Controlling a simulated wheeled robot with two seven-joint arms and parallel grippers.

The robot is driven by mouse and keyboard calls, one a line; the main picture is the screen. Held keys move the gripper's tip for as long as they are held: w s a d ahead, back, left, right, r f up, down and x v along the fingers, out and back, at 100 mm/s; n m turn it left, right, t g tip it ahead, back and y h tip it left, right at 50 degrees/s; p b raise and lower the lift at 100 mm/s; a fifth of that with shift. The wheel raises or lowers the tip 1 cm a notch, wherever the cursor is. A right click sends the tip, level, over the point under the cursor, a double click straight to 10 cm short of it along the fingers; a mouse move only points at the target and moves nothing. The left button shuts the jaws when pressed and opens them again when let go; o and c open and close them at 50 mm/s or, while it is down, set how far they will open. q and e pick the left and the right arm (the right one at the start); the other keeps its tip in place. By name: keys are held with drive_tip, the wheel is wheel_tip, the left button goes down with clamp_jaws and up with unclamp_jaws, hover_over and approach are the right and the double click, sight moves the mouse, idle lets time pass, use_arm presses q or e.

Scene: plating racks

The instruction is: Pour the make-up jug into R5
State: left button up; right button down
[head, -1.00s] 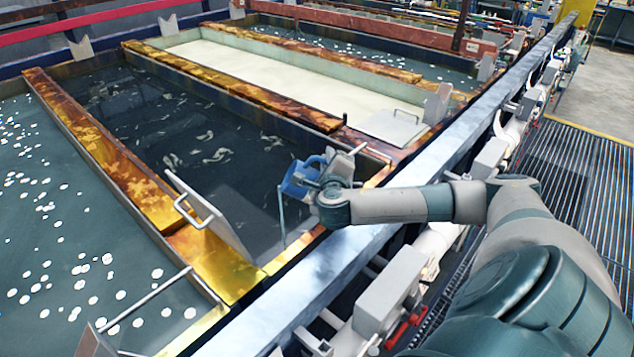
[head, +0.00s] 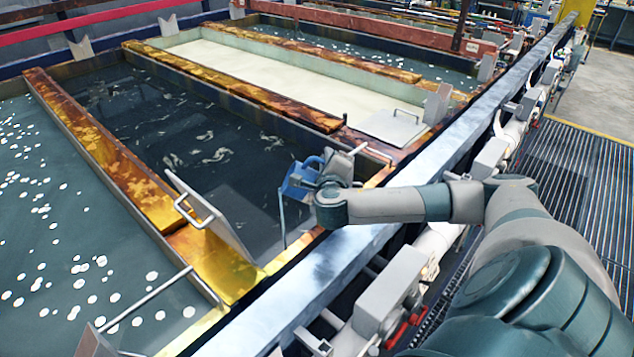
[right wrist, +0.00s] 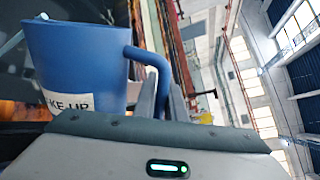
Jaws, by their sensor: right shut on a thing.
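The blue make-up jug (head: 299,181) is in my right gripper (head: 335,170), above the dark tank liquid near the tank's front edge. The right wrist view shows the jug (right wrist: 75,62) close up, with part of a white label reading "KE UP". The fingers (right wrist: 163,100) are shut on its blue handle. The jug looks tilted in the head view. A thin pale line (head: 282,222) runs down from its left side; I cannot tell whether it is liquid or a rod. No R5 label is readable. My left gripper is not in view.
The dark tank (head: 190,140) has pale swirls on its surface. A tank with white floating balls (head: 60,230) lies to the left, a cream tank (head: 270,75) beyond. A plate with a handle (head: 215,222) stands left of the jug. A metal rail (head: 350,257) runs in front.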

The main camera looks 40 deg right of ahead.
sight(308, 161)
drive_tip(key=shift+w+a, duration=0.1)
drive_tip(key=shift+w, duration=0.05)
drive_tip(key=shift+w+a+f+n, duration=0.3)
drive_tip(key=shift+w+a+n, duration=0.2)
drive_tip(key=shift+n, duration=0.2)
idle(1.3)
drive_tip(key=shift+w+a+f+n+g+h, duration=0.3)
drive_tip(key=shift+w+a+f+n+g, duration=0.25)
drive_tip(key=shift+n, duration=0.25)
idle(0.7)
drive_tip(key=shift+w, duration=0.15)
drive_tip(key=shift+w+a+r+n, duration=0.15)
drive_tip(key=shift+w+a+n, duration=0.55)
drive_tip(key=shift+n, duration=0.1)
drive_tip(key=shift+s+d, duration=0.15)
idle(1.1)
